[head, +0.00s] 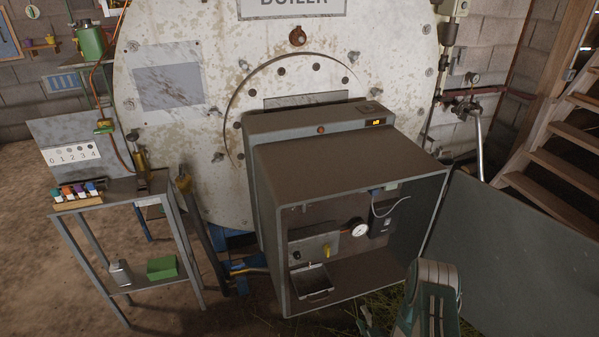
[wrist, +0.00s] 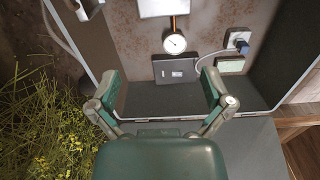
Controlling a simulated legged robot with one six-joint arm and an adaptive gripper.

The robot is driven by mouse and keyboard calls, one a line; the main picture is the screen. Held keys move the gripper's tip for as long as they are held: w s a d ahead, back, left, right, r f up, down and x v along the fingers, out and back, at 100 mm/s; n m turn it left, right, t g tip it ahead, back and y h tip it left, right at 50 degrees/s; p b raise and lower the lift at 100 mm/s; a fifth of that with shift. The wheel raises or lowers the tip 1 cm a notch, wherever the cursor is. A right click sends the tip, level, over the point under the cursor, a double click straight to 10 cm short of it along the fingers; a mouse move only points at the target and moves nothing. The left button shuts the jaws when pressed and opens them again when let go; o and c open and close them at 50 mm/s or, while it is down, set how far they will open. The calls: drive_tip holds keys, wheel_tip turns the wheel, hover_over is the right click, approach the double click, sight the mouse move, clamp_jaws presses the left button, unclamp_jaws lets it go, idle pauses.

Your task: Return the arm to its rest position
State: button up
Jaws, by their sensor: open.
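My gripper (wrist: 160,88) is open and empty, its two green-padded fingers spread wide in the wrist view. It faces the open front of a grey metal cabinet (head: 345,168). In the wrist view the fingers overlap the cabinet's lower opening; I cannot tell how far they are from it. In the head view, grey-green parts of my arm show at the bottom right, in front of the cabinet's lower right corner. Inside the cabinet are a round white gauge (head: 358,230), a dark box (head: 381,224) with a cable, and a small metal tray (head: 313,284).
The cabinet's door (head: 515,250) stands open to the right. A large boiler (head: 200,125) is behind. A metal side table (head: 105,190) with several coloured-top vials (head: 78,190) stands at the left. Wooden stairs (head: 560,145) are at the right. Green plants (wrist: 45,130) lie on the floor.

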drive_tip(key=w+d+r+n+g+h, duration=0.1)
drive_tip(key=w+r+n, duration=0.2)
drive_tip(key=w+r, duration=0.3)
drive_tip(key=w+d+r+n+g+h, duration=0.15)
drive_tip(key=w+r, duration=0.25)
drive_tip(key=r, duration=0.5)
wheel_tip(320, 180, up, 15)
drive_tip(key=s+n+g+h, duration=0.2)
drive_tip(key=n+g+h, duration=0.1)
drive_tip(key=n, duration=0.1)
drive_tip(key=s+a+r+n+g+h, duration=0.1)
drive_tip(key=s+a+r+n+g, duration=0.2)
drive_tip(key=s+r, duration=1.1)
drive_tip(key=s+a+r+n+g, duration=0.1)
drive_tip(key=s, duration=0.8)
drive_tip(key=s+a+r+n+g, duration=0.2)
drive_tip(key=s, duration=0.8)
drive_tip(key=shift+s+a+r+y, duration=0.2)
drive_tip(key=shift+a+y, duration=0.1)
drive_tip(key=shift+y, duration=0.15)
drive_tip(key=shift+w+n, duration=0.15)
drive_tip(key=shift+n, duration=0.1)
